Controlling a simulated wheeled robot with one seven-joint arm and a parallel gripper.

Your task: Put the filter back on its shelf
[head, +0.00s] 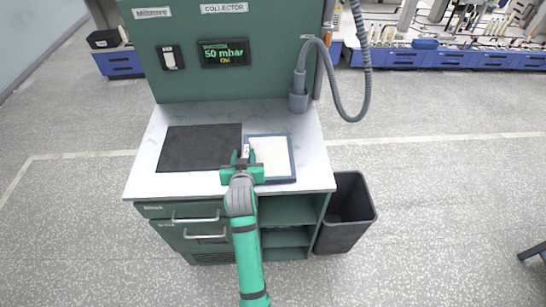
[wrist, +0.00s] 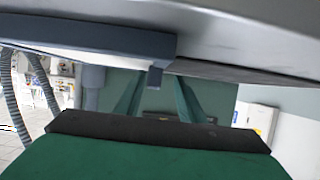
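The filter (head: 275,152) is a flat panel with a pale face and a blue frame, lying on the right part of the white counter; its blue edge fills the upper left of the wrist view (wrist: 90,42). A small tab (wrist: 155,76) stands out from its edge. My gripper (head: 243,156) is at the filter's left edge. In the wrist view its green fingers (wrist: 155,98) are spread apart, with the tab between them and gaps on both sides. The open shelves (head: 287,236) are in the cabinet under the counter's right side, partly shadowed; their contents are unclear.
A black mat (head: 198,148) lies left of the filter on the counter (head: 150,185). A grey hose (head: 327,75) hangs at the back right. A dark bin (head: 346,212) stands right of the cabinet. Drawers (head: 190,232) are at the left. The floor in front is clear.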

